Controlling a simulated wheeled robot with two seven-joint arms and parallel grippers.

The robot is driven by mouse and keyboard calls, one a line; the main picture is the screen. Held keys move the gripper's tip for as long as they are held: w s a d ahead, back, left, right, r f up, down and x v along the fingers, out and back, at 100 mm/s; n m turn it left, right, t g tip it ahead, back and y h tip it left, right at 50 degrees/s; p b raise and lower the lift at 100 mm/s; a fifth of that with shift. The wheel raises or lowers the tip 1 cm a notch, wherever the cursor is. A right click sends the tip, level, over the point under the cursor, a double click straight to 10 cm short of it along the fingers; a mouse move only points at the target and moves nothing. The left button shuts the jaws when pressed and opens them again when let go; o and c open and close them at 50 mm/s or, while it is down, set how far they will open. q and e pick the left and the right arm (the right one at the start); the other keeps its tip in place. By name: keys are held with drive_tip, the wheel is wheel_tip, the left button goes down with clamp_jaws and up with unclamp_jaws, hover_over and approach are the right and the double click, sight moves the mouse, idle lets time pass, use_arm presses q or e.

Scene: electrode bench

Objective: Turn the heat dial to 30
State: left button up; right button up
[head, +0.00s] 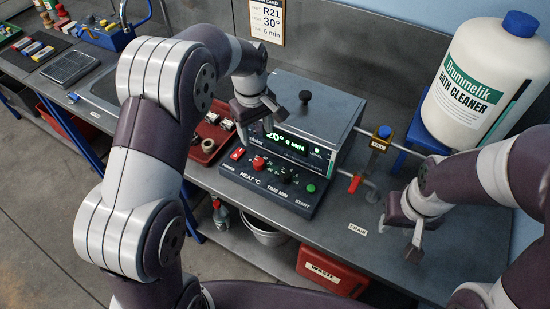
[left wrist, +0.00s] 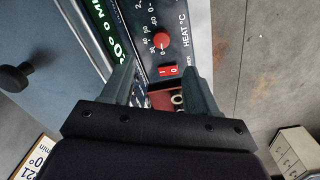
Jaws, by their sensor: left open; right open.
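The red heat dial (head: 258,162) is on the dark sloping control panel (head: 262,192), above the label HEAT °C. In the left wrist view the dial (left wrist: 162,40) lies ahead of the fingers, with scale marks around it. The green display (head: 285,141) reads 20° and 6 MIN. My left gripper (head: 257,122) is above the panel's back left part, open and empty, apart from the dial. In the left wrist view its fingers (left wrist: 160,88) are spread on either side of the red power switch area. My right gripper (head: 399,238) is open and empty over the bench at right.
A red rocker switch (head: 238,153) is left of the dial; a black time dial (head: 286,175) and green start button (head: 310,188) are right. The grey bath unit (head: 318,105) stands behind. A card (head: 267,20) reads R21, 30°, 6 min. A large cleaner bottle (head: 485,80) stands at back right.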

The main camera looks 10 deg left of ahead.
sight(258, 161)
use_arm(q)
drive_tip(key=f, duration=0.1)
drive_tip(key=a+f+p, duration=0.1)
drive_tip(key=f, duration=0.1)
drive_tip(key=shift+s+a+f, duration=0.1)
drive_tip(key=shift+a+f, duration=0.05)
drive_tip(key=shift+f, duration=0.05)
drive_tip(key=f, duration=0.2)
drive_tip(key=f+p, duration=0.1)
drive_tip(key=f, duration=0.2)
drive_tip(key=d+f, duration=0.1)
drive_tip(key=f, duration=0.1)
drive_tip(key=shift+w+d+f+p, duration=0.1)
drive_tip(key=shift+w+f+p, duration=0.2)
drive_tip(key=shift+w+p, duration=0.05)
drive_tip(key=shift+a+f, duration=0.25)
drive_tip(key=shift+f, duration=0.45)
drive_tip(key=shift+d, duration=0.1)
drive_tip(key=shift+c, duration=0.5)
drive_tip(key=c, duration=0.9)
use_arm(e)
drive_tip(key=r, duration=0.3)
drive_tip(key=shift+a, duration=0.35)
